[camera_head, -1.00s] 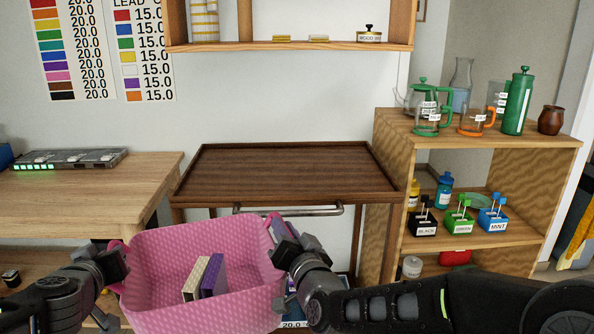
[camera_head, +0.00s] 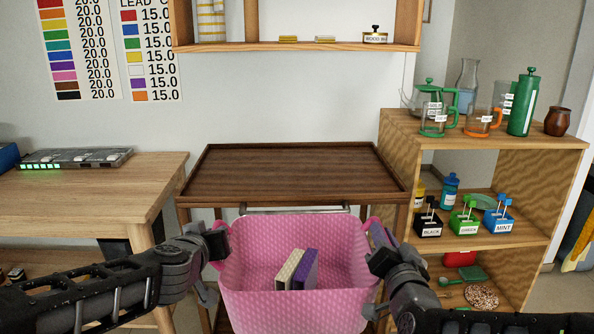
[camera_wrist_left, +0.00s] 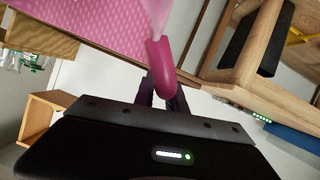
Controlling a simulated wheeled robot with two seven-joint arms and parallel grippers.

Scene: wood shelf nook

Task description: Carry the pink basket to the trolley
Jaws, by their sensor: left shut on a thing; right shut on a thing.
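The pink basket (camera_head: 298,300) is held between my two grippers at the lower middle of the head view. A cream box (camera_head: 290,268) and a purple box (camera_head: 305,270) stand inside it. My left gripper (camera_head: 218,242) is shut on the basket's left handle, and that pink handle (camera_wrist_left: 160,62) also shows between the fingers in the left wrist view. My right gripper (camera_head: 380,255) is shut on the right handle (camera_head: 370,225). The dark brown trolley (camera_head: 290,165) stands just beyond the basket. Its top tray is empty and has a raised rim. The basket hides its lower part.
A wooden table (camera_head: 90,195) with a grey device (camera_head: 75,158) stands left of the trolley. A wooden shelf unit (camera_head: 480,145) with jugs, bottles and small labelled blocks stands close on the right. A wall shelf (camera_head: 300,47) hangs above the trolley.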

